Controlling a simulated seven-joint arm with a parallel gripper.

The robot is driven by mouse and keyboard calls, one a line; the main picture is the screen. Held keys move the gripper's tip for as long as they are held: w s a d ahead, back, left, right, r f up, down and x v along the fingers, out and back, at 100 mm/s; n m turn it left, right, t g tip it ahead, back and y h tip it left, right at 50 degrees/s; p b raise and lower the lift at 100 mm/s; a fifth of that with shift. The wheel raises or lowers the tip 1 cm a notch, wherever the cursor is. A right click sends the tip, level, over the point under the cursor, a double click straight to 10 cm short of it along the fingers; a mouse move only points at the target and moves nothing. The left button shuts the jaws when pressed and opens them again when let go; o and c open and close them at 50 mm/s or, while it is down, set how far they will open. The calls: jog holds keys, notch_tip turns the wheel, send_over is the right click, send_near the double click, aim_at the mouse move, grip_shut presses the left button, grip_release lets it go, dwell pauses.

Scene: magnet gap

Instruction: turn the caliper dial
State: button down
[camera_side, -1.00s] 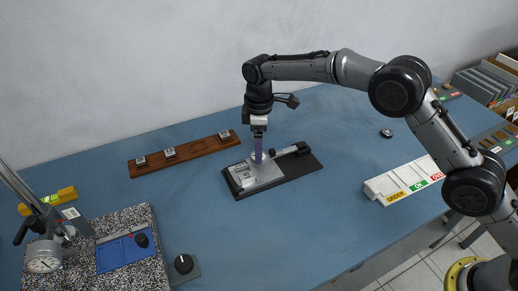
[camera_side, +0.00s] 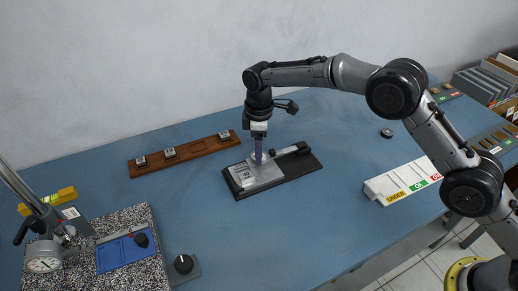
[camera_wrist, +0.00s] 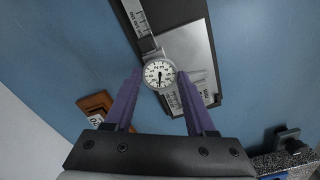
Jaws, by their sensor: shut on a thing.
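The dial caliper (camera_wrist: 148,42) lies on a black base board (camera_side: 310,165) near the middle of the table. Its round white dial (camera_wrist: 159,73) faces up in the wrist view, with a dark needle pointing toward the bottom of that picture. My gripper (camera_side: 258,160) points straight down with its purple fingers at the dial. In the wrist view, the fingers of my gripper (camera_wrist: 160,78) stand on both sides of the dial, shut on it. In the side view the fingers hide most of the dial.
A wooden rack (camera_side: 188,151) with small blocks lies behind the board. A speckled granite plate (camera_side: 125,218) with a dial-gauge stand is at the left. A white sorting tray (camera_side: 405,180) with coloured labels stands at the right. The table front of the board is clear.

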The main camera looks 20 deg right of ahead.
jog(key=shift+m, duration=3)
jog(key=shift+c, duration=1)
grip_release()
notch_tip(320, 180, up, 14)
